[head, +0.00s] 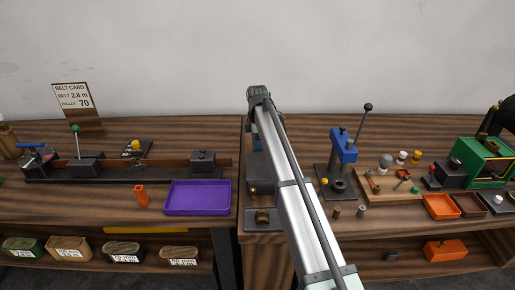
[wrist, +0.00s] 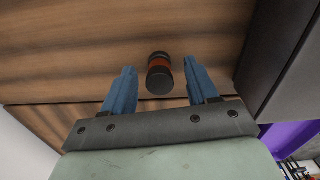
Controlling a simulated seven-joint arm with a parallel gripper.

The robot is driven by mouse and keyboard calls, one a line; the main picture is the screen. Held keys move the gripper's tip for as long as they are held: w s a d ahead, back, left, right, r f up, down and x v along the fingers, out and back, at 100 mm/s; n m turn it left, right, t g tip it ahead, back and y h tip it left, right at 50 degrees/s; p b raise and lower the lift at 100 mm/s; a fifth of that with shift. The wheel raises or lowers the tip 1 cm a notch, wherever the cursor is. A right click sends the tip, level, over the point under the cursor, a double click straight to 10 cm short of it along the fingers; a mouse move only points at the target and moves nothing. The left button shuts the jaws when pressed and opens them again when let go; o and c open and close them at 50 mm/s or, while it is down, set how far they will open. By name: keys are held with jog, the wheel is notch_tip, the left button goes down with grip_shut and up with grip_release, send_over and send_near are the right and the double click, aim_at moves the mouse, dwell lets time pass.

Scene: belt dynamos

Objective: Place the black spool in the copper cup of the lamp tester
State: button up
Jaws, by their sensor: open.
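The black spool (wrist: 159,75) has black ends and an orange-brown middle. In the wrist view it lies on the wooden bench between the open blue fingers of my gripper (wrist: 163,88), with a gap on both sides. The spool and my gripper cannot be made out in the head view, where my arm crosses the middle. I cannot tell for sure which device is the lamp tester. A wooden board (head: 405,194) with a grey bulb-like knob and small levers stands on the right bench; no copper cup is clear on it.
A dark box (wrist: 283,50) stands to the right of my gripper in the wrist view. A purple tray (head: 198,211) lies on the left bench. A blue press (head: 343,146) with a tall lever stands right of my arm. Orange trays (head: 441,213) and a green machine (head: 464,150) are further right.

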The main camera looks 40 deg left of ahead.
grip_shut()
dwell(0.3)
notch_tip(320, 180, up, 18)
dwell(0.7)
